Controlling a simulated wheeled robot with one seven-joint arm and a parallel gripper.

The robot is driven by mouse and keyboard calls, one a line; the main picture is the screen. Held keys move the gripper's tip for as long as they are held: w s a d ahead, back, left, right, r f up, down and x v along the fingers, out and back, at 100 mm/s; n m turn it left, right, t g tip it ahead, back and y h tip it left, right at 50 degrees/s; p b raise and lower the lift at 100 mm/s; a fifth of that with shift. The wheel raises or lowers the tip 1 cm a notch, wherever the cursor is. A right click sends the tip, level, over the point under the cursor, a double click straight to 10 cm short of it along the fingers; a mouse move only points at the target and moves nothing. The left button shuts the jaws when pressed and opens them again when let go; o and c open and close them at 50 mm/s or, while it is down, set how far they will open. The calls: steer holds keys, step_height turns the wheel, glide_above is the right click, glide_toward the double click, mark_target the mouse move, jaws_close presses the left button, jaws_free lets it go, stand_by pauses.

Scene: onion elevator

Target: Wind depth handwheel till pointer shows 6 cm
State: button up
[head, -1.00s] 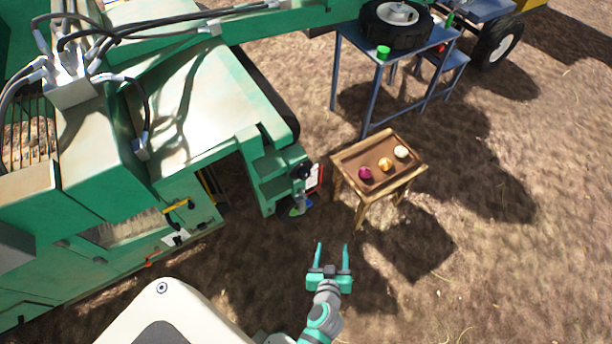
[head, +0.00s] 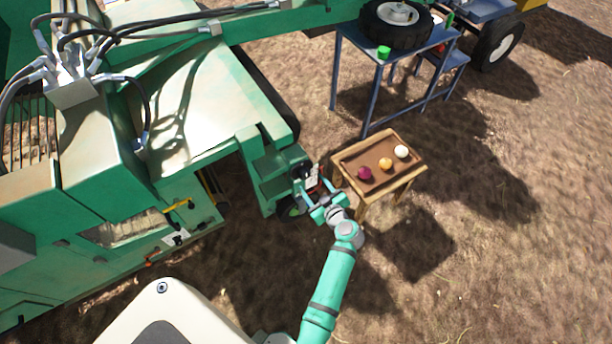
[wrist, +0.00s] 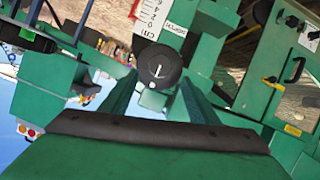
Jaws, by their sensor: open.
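A dark round handwheel (wrist: 158,67) with a white mark on its face shows in the wrist view, framed by my fingertips. I cannot tell whether they touch it. A white scale plate (wrist: 152,14) with black numbers and "CM" is above it there; it also shows in the head view (head: 313,177). A red strip (wrist: 134,9) is at the plate's left edge. I cannot make out the pointer's reading. My gripper (head: 311,200) is open, at the green machine's corner post in the head view; its two fingers (wrist: 157,80) stand apart in the wrist view.
The green machine (head: 190,110) fills the left. A wooden stand (head: 350,180) with a tray of purple, orange and white onions is close to my gripper's right. A blue table (head: 362,75) with a tyre stands behind. Bare ground is free at right.

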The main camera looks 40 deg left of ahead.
mark_target(306, 175)
steer(key=x, duration=0.7)
steer(key=shift+w+a, duration=0.1)
steer(key=c, duration=1)
steer(key=shift+c, duration=0.2)
